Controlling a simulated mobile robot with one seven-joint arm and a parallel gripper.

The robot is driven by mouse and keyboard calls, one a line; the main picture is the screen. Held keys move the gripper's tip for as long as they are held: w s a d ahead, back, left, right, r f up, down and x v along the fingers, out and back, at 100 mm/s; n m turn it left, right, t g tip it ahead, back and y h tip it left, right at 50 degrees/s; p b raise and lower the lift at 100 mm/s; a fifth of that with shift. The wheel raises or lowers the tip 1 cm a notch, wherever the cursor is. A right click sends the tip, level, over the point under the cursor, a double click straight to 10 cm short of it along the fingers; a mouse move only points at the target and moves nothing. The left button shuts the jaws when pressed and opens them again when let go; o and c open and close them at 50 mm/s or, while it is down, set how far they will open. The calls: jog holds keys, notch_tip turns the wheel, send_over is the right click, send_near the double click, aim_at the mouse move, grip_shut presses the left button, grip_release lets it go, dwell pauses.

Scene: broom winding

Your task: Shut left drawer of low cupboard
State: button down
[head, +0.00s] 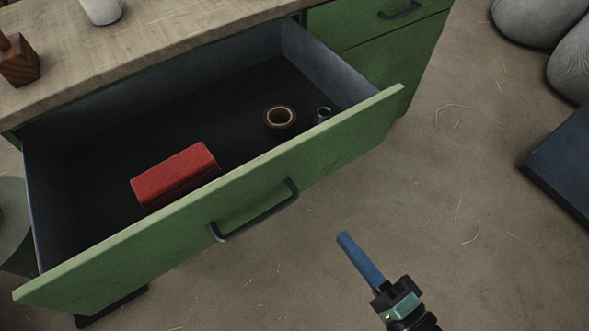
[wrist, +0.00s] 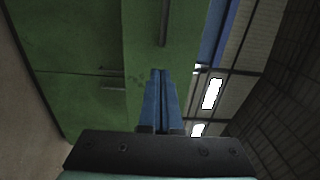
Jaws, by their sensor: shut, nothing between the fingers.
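The left drawer (head: 110,258) of the low green cupboard stands pulled far out in the head view, with a dark bar handle (head: 255,211) on its front. Inside it lie a red block (head: 176,174), a dark ring-shaped roll with a tan core (head: 280,117) and a small dark metal piece (head: 323,115). My gripper (head: 342,238), with blue fingers, is shut and empty. It is in front of the drawer, to the right of the handle, apart from it in the head view. In the wrist view my blue fingers (wrist: 160,75) point toward the green drawer front (wrist: 145,35).
The wooden worktop (head: 150,35) carries a white cup (head: 101,10) and a brown wooden block (head: 18,60). A closed green drawer (head: 350,25) is to the right. Grey sacks (head: 570,60) and a dark blue slab (head: 565,155) lie at the right. Floor between is clear.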

aim_at(294, 176)
jog(key=x, duration=1.3)
jog(key=shift+b, duration=0.35)
jog(key=shift+a, duration=0.1)
